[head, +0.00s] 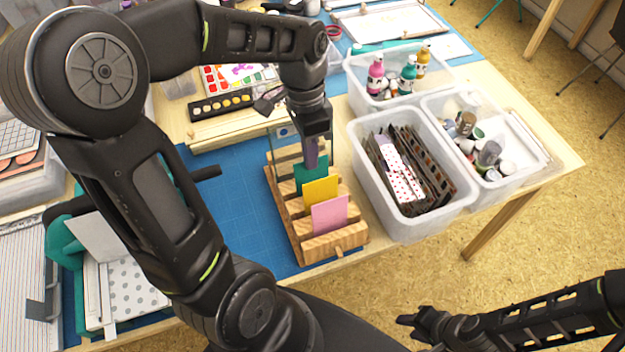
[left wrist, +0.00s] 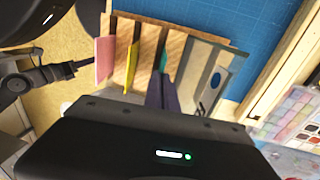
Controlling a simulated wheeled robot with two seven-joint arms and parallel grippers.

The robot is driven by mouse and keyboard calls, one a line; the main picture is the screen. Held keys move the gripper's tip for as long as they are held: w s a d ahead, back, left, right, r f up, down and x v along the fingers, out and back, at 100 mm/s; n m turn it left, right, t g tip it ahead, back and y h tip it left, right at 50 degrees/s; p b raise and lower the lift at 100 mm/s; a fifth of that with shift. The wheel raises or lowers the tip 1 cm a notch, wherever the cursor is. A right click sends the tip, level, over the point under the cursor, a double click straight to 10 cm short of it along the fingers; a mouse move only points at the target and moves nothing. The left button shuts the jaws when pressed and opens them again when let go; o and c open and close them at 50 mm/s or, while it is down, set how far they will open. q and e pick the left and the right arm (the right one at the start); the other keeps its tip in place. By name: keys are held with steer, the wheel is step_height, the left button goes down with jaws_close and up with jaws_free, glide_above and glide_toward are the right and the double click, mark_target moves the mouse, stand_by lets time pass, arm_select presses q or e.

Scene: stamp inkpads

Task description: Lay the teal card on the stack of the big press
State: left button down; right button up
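The teal card (head: 312,180) stands upright in the back part of a slotted wooden rack (head: 305,248), behind a yellow and a pink card. My left gripper (head: 311,158) points down at its top edge. In the left wrist view the fingers (left wrist: 163,92) are close together, with the teal card (left wrist: 164,60) edge-on between their tips; they look shut on it. A teal press (head: 65,245) with a grey plate and a white, grey-dotted stack (head: 135,297) is at the left, partly hidden by my left arm. My right gripper (head: 425,325) is low, off the table; its opening is unclear.
The yellow card (head: 321,191) and pink card (head: 330,214) stand close in front. A clear bin of patterned sheets (head: 408,170) is right of the rack, beside bins of bottles (head: 395,75) and jars (head: 485,140). Blue mat (head: 235,200) lies bare left of the rack.

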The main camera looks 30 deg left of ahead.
steer(key=shift+s+d+r+p, duration=0.1)
steer(key=shift+s+r+p, duration=0.05)
steer(key=shift+r+p, duration=1.35)
steer(key=shift+s+r+p, duration=0.1)
steer(key=shift+r+p, duration=1.25)
steer(key=shift+p, duration=0.1)
